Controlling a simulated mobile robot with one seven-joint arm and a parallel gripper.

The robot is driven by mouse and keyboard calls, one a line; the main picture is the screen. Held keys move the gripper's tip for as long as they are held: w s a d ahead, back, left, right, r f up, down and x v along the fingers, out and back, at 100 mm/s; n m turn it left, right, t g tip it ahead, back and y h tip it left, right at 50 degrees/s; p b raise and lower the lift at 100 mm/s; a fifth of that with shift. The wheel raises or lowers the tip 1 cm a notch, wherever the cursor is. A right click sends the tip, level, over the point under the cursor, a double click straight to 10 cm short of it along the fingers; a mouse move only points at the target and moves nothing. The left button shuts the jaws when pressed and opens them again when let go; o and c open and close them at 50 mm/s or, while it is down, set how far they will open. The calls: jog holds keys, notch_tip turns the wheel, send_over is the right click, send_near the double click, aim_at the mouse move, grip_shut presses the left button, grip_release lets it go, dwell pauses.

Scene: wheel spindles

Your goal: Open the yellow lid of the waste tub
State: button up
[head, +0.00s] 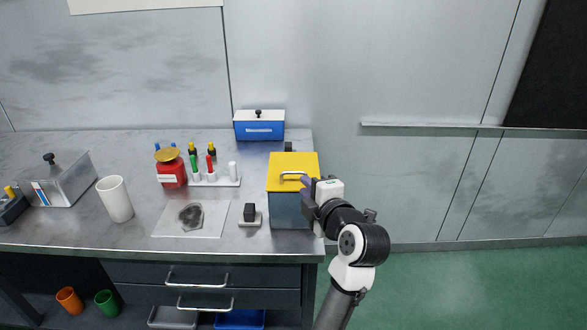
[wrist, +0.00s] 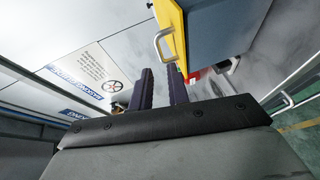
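The waste tub (head: 291,210) is a dark blue-grey box near the right end of the bench. Its yellow lid (head: 292,162) is shut flat on top, with a pale bar handle (head: 294,175) along its front. My gripper (head: 308,189) is at the lid's front right corner, close to the handle. In the wrist view, the two purple fingers (wrist: 163,84) stand apart with nothing between them. There the yellow lid (wrist: 171,28), its handle (wrist: 157,45) and the tub's side (wrist: 218,28) show above the fingertips. I cannot tell whether a finger touches the lid.
A small dark block on a pale base (head: 250,215) stands left of the tub. A blue box with a white lid (head: 259,129) stands behind. A marker rack (head: 215,181), red jar (head: 171,172) and white cup (head: 115,199) are farther left. Open floor (head: 470,285) lies right.

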aim_at(294, 174)
jog(key=p+x, duration=0.2)
jog(key=x, duration=0.7)
grip_shut()
